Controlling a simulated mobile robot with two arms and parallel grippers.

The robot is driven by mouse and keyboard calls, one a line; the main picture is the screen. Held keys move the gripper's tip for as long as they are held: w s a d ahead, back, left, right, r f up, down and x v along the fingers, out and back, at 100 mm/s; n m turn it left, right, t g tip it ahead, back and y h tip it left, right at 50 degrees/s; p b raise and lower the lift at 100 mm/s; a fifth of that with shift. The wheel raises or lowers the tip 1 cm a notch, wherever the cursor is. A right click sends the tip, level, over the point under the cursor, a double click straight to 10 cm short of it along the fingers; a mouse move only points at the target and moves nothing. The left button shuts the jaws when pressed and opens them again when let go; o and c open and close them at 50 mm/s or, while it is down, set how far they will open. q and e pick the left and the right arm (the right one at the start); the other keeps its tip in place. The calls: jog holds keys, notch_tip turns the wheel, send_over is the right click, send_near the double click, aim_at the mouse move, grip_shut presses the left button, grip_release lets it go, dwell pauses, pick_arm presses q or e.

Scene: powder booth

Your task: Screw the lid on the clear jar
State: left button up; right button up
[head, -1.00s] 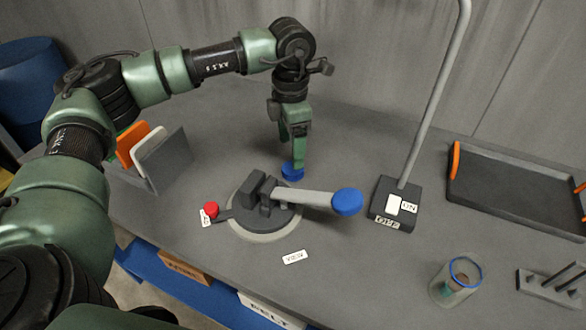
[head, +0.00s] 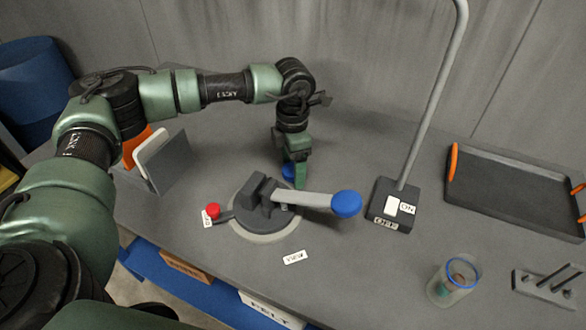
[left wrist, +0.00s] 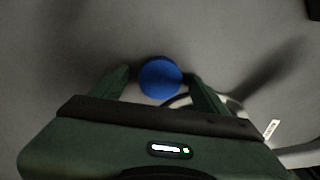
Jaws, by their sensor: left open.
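The blue round lid (head: 287,171) lies on the grey bench behind the vise, partly hidden by my left gripper (head: 295,176). In the left wrist view, the lid (left wrist: 160,78) sits between the two fingers of my left gripper (left wrist: 157,80). The fingers are open, one on either side; I cannot tell if either touches it. The clear jar (head: 441,293) stands upright at the front right of the bench. It has a blue ring at its open top and something brownish and greenish inside. My right gripper is not in view.
A dark vise (head: 262,205) on a round base stands just in front of the lid, with a blue-ended lever (head: 346,204) reaching right. A lamp post base (head: 393,205), a dark tray (head: 515,190) and a pegged block (head: 545,288) are farther right. Upright panels (head: 165,163) stand left.

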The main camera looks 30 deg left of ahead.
pick_arm(q)
jog(key=c, duration=1.4)
notch_tip(320, 180, up, 20)
jog(key=shift+r+b, duration=0.1)
jog(key=shift+b, duration=0.75)
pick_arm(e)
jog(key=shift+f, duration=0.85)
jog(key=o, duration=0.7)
